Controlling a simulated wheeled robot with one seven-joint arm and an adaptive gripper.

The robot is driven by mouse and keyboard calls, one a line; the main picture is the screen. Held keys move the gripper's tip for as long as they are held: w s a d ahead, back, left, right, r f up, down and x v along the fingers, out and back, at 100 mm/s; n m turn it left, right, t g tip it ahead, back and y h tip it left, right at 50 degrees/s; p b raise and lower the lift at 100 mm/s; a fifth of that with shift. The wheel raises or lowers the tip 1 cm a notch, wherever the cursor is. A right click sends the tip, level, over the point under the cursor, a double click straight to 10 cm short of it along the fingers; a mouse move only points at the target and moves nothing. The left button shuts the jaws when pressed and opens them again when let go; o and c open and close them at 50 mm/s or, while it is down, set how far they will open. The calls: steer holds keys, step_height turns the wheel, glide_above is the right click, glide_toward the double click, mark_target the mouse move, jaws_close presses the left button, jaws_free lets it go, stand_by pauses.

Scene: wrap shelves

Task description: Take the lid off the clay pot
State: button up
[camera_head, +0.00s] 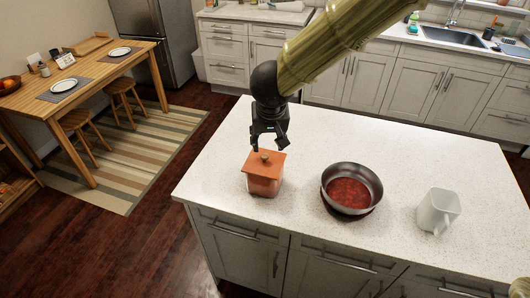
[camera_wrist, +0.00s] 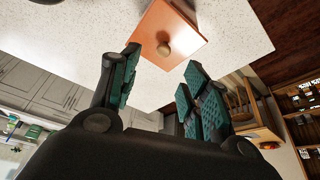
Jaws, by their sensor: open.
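The clay pot (camera_head: 263,182) is a small square orange-brown pot standing upright near the left end of the white counter. Its lid (camera_head: 259,167) is on top, flat and orange with a round tan knob (camera_head: 264,155). In the wrist view the lid (camera_wrist: 158,28) fills the top middle, and its knob (camera_wrist: 165,49) shows between and beyond the fingertips. My gripper (camera_head: 269,146) is open and empty, just above and behind the lid in the head view. In the wrist view my gripper (camera_wrist: 163,70) has its two fingers spread apart, apparently not touching the knob.
A round metal pan (camera_head: 351,184) with a reddish inside stands right of the pot on the counter (camera_head: 310,235). A white mug (camera_head: 438,211) stands farther right. The counter behind the pan is clear. A wooden table (camera_head: 100,75) with plates and stools is at the left.

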mark_target(265, 155)
steer(key=x, duration=0.4)
steer(key=shift+w+a+f, duration=0.2)
steer(key=shift+f, duration=0.5)
steer(key=shift+x, duration=2.3)
steer(key=shift+w+a, duration=0.1)
steer(key=shift+w, duration=0.05)
steer(key=shift+c, duration=0.2)
steer(key=shift+r, duration=0.1)
jaws_close()
